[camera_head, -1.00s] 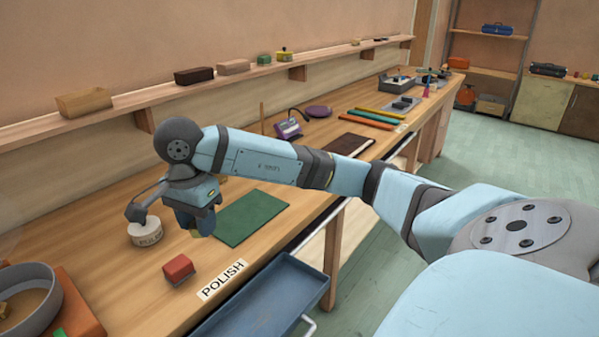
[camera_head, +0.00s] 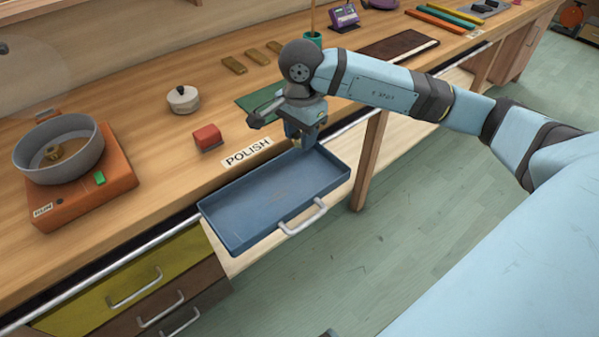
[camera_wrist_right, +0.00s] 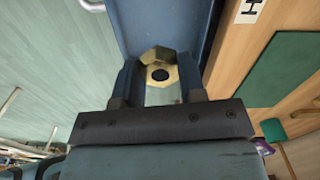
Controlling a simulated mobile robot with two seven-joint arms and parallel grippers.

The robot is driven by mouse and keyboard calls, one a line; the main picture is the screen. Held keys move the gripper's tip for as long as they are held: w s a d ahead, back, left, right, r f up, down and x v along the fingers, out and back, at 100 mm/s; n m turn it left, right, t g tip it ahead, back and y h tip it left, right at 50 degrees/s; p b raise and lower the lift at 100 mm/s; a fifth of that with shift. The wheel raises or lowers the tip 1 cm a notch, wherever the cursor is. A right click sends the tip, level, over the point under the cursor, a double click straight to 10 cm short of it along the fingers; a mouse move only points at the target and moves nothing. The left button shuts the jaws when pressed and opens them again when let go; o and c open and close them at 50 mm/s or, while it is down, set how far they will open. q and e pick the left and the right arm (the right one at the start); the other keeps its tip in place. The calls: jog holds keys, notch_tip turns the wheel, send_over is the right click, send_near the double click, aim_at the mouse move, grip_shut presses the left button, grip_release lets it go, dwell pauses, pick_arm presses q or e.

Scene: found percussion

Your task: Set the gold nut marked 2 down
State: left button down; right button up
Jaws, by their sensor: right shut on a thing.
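A gold nut (camera_wrist_right: 157,56) with a dark central hole is held between the fingers of my right gripper (camera_wrist_right: 158,85) in the right wrist view. No number is readable on it. In the head view my right gripper (camera_head: 304,147) points down over the far right end of the blue open tray (camera_head: 262,208). The nut is mostly hidden there by the gripper, and I cannot tell whether it touches the tray. The visible tray floor is empty. My left gripper is not in view.
On the bench are a red block (camera_head: 208,137), a lidded white pot (camera_head: 183,99), a green mat (camera_head: 255,101) and a POLISH label (camera_head: 247,152). A grey pan (camera_head: 58,135) with a gold piece inside sits on an orange hot plate (camera_head: 90,190). Drawers (camera_head: 130,285) are below.

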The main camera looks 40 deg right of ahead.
aim_at(301, 179)
notch_tip(301, 179, down, 12)
jog(key=shift+r, duration=0.1)
jog(key=shift+b, duration=0.35)
jog(key=o, duration=0.5)
jog(key=shift+f, duration=0.2)
jog(key=o, duration=0.5)
jog(key=shift+r, duration=0.2)
notch_tip(301, 179, up, 12)
jog(key=shift+r+p, duration=0.1)
jog(key=shift+p, duration=0.2)
